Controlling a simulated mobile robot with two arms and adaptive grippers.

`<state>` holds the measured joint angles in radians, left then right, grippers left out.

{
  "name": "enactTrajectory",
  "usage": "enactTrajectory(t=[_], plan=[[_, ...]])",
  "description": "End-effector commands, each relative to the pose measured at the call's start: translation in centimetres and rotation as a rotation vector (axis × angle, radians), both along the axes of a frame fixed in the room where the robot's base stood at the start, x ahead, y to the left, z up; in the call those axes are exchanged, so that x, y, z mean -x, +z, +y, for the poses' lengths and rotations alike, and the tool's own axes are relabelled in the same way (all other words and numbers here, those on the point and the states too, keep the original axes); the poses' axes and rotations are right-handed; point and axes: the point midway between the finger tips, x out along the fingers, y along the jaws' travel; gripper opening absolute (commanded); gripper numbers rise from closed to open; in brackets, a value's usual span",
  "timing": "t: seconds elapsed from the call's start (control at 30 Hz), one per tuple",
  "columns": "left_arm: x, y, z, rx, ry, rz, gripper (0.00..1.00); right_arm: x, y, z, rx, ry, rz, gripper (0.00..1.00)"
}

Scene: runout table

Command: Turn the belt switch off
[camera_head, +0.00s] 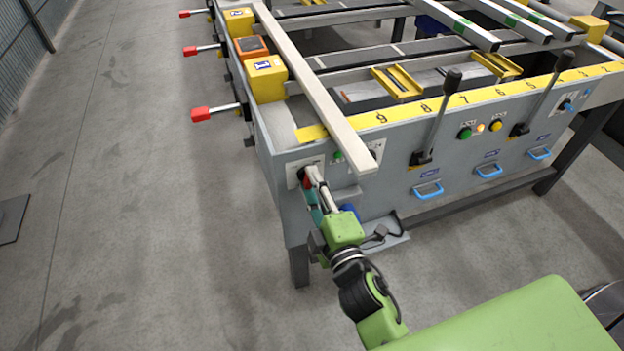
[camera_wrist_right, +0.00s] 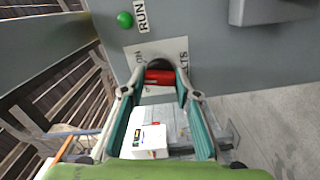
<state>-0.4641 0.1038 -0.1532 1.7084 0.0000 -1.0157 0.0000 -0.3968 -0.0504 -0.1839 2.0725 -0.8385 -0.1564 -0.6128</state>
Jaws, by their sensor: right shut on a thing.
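The switch is a red handle (camera_wrist_right: 158,77) on a black round base, set on a white plate (camera_wrist_right: 136,52) with partly hidden lettering. In the head view the plate (camera_head: 291,178) is at the left end of the table's grey front panel. My right gripper (camera_wrist_right: 160,92) has its fingers on both sides of the red handle and is shut on it. In the wrist view the handle lies crosswise between the fingertips. In the head view the right gripper (camera_head: 311,177) covers most of the switch. My left gripper is not in view.
A green RUN lamp (camera_wrist_right: 125,19) is beside the switch. A long pale board (camera_head: 318,90) juts over the panel's front edge just above my gripper. Levers (camera_head: 438,118), blue handles (camera_head: 428,190) and coloured buttons (camera_head: 465,132) are further right.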

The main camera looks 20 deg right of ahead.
Motion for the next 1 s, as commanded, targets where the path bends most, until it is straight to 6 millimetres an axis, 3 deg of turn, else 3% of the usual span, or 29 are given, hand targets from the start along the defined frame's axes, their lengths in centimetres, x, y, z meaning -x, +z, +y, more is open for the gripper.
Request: enactTrajectory(t=[0.4, 1.0], plan=[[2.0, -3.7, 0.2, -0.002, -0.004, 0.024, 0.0, 0.0, 0.0, 0.0, 0.398, 0.0, -0.013, 0.07], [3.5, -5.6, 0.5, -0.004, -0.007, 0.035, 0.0, 0.0, -0.1, 0.0, 0.899, 0.001, -0.03, 0.07]])
